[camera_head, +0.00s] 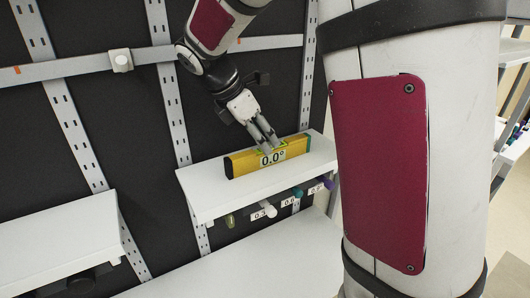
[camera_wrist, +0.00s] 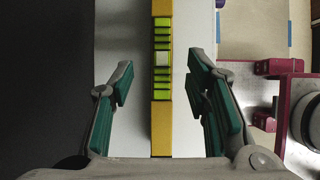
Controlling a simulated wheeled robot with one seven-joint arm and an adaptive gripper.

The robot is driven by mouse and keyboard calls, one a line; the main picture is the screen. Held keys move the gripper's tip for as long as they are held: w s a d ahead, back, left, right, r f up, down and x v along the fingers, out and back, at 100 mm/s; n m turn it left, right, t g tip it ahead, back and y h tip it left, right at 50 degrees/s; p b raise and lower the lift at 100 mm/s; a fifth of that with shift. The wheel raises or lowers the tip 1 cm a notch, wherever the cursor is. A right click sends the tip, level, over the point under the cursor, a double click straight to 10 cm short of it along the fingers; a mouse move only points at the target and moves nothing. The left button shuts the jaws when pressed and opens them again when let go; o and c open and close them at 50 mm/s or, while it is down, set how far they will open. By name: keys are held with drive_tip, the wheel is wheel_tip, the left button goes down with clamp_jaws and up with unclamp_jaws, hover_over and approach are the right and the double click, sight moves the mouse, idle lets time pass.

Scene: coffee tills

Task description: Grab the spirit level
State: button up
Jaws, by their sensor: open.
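The spirit level (camera_head: 241,164) is a yellow bar with dark ends and a 0.0° display, standing on its long edge on a small white shelf (camera_head: 207,191). In the wrist view its narrow top (camera_wrist: 162,100) shows yellow with green segments and a pale square, running up the picture. My gripper (camera_head: 271,145) is above and at the level in the head view, covering part of it. In the wrist view my gripper (camera_wrist: 160,82) is open, with one teal-padded finger on each side of the level. Gaps show between both pads and the level.
A black wall with metal rails (camera_head: 174,115) stands behind the shelf. Several small coloured items, including a teal one (camera_head: 297,192), stick out under the shelf's front edge. Another white shelf (camera_head: 60,240) is at lower left. Maroon fittings (camera_wrist: 268,95) show right in the wrist view.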

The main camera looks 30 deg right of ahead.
sight(270, 155)
drive_tip(key=p+x, duration=0.1)
drive_tip(key=x, duration=0.3)
drive_tip(key=shift+s, duration=0.2)
drive_tip(key=shift+d+f, duration=0.3)
drive_tip(key=shift+f, duration=0.3)
drive_tip(key=shift+w, duration=0.1)
clamp_jaws()
